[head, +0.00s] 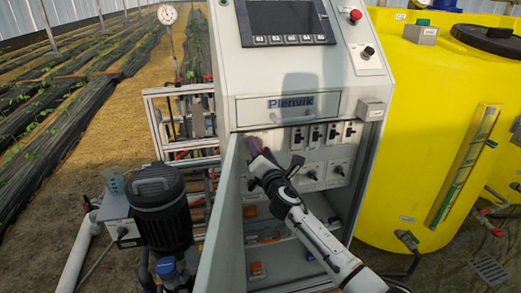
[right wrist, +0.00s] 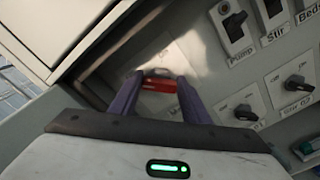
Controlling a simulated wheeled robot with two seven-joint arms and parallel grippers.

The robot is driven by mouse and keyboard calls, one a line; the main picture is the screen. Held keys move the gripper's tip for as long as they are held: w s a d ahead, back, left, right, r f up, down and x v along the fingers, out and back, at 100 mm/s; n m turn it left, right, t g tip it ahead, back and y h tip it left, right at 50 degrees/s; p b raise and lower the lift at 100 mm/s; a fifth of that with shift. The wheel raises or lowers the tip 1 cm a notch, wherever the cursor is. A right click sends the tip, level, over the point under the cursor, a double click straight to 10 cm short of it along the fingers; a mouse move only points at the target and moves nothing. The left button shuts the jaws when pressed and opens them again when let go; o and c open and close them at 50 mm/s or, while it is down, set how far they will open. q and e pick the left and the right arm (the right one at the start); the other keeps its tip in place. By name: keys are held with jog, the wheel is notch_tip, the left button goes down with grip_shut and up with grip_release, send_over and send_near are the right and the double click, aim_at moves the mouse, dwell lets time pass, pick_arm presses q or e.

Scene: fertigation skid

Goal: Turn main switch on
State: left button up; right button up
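My right gripper (head: 254,146) reaches into the open cabinet at the upper left of its inner panel. In the right wrist view its two purple fingers (right wrist: 160,80) are apart, pointing at the panel. A red switch handle (right wrist: 160,86) on a pale plate lies between the fingertips, seeming to span most of the gap; I cannot tell whether they touch it. It appears to be the main switch. In the head view the gripper hides it. My left gripper is in neither view.
The cabinet door (head: 222,220) stands open, close left of my gripper. Black switches labelled Pump (right wrist: 236,24) and Stir (right wrist: 270,10) and rotary knobs (right wrist: 245,112) are to the right. A motor pump (head: 160,205) stands left, a yellow tank (head: 420,110) right.

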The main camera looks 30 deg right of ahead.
jog(key=shift+c, duration=1.4)
jog(key=shift+f+m+b, duration=0.2)
jog(key=shift+m+b, duration=0.5)
jog(key=shift+m, duration=2.25)
jog(key=shift+f+m+b, duration=0.15)
jog(key=shift+m+b, duration=0.55)
jog(key=shift+m, duration=2.3)
jog(key=shift+f+m+b, duration=0.2)
jog(key=shift+m+b, duration=0.5)
jog(key=shift+m, duration=2.25)
jog(key=o, duration=1)
